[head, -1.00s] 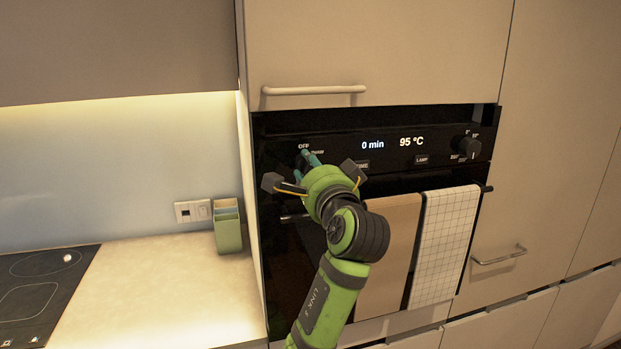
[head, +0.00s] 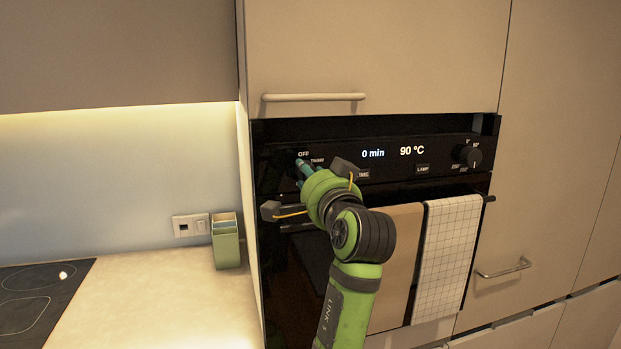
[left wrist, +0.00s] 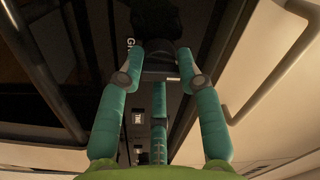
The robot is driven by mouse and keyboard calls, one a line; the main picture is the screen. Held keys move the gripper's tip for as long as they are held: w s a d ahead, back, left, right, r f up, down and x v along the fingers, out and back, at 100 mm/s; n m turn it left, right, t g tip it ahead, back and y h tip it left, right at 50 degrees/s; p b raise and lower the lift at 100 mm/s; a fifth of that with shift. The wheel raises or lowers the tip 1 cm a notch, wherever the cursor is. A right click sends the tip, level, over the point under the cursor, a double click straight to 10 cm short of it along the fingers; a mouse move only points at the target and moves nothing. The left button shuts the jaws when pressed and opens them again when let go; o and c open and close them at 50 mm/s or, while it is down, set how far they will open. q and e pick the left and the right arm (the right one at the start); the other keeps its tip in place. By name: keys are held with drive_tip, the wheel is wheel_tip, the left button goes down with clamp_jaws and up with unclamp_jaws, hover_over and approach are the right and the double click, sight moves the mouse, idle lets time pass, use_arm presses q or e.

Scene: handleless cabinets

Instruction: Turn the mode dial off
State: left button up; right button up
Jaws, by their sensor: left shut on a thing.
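The black oven panel (head: 340,139) carries a mode dial at its left end, under the "OFF" mark (head: 303,154). My left gripper (head: 302,169) covers the dial in the head view. In the left wrist view, the dark mode dial (left wrist: 158,47) sits between the teal fingertips of my left gripper (left wrist: 160,62), which is shut on it. The dial's pointer direction cannot be made out. My right gripper is in neither view.
The display (head: 393,152) reads 0 min and 90 °C. Another knob (head: 467,156) is at the panel's right end. A brown towel (head: 397,260) and a checked towel (head: 446,250) hang below. A cabinet handle (head: 313,97) is above; a green holder (head: 226,245) stands left.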

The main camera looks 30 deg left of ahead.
use_arm(q)
drive_tip(key=o, duration=1.1)
drive_tip(key=v, duration=1.2)
drive_tip(key=shift+w, duration=0.1)
